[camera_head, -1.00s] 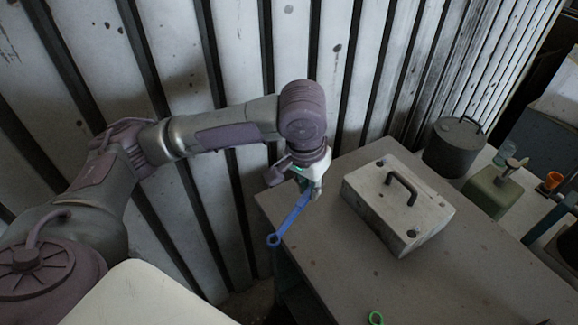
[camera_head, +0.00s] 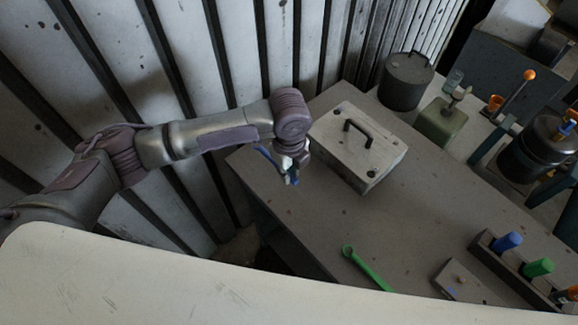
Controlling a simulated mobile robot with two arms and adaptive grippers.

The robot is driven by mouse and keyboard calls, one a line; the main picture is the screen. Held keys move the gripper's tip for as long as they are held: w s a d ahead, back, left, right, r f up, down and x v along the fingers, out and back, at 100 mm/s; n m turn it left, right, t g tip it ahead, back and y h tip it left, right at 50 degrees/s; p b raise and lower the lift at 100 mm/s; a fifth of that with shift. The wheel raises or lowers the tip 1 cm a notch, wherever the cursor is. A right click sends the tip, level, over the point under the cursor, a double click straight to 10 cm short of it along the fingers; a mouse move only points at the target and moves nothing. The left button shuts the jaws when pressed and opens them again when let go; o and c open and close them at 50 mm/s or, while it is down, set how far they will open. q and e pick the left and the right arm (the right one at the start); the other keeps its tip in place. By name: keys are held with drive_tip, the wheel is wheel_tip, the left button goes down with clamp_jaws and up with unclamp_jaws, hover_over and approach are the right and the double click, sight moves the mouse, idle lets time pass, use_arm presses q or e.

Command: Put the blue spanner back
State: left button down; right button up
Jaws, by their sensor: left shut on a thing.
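The blue spanner (camera_head: 264,152) is held in my left gripper (camera_head: 291,172), above the left end of the grey table (camera_head: 400,230). My left gripper is shut on it. Part of the spanner shows to the left of the gripper and part below, and the middle is hidden by the fingers. My right gripper is not in view.
A grey box with a black handle (camera_head: 357,147) stands just right of the gripper. A green spanner (camera_head: 366,268) lies near the front edge. A rack (camera_head: 497,262) with blue and green handles is at lower right. A dark lidded pot (camera_head: 404,84) stands behind.

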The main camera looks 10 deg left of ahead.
use_arm(q)
drive_tip(key=shift+f+b, duration=0.45)
drive_tip(key=shift+f, duration=0.05)
drive_tip(key=b, duration=0.5)
hover_over(289, 194)
wheel_tip(289, 194, down, 4)
drive_tip(key=shift+f, duration=0.2)
drive_tip(key=shift+d+f+b, duration=0.1)
drive_tip(key=shift+f+b, duration=0.2)
drive_tip(key=shift+f, duration=0.9)
drive_tip(key=shift+f, duration=0.55)
drive_tip(key=c, duration=0.6)
unclamp_jaws()
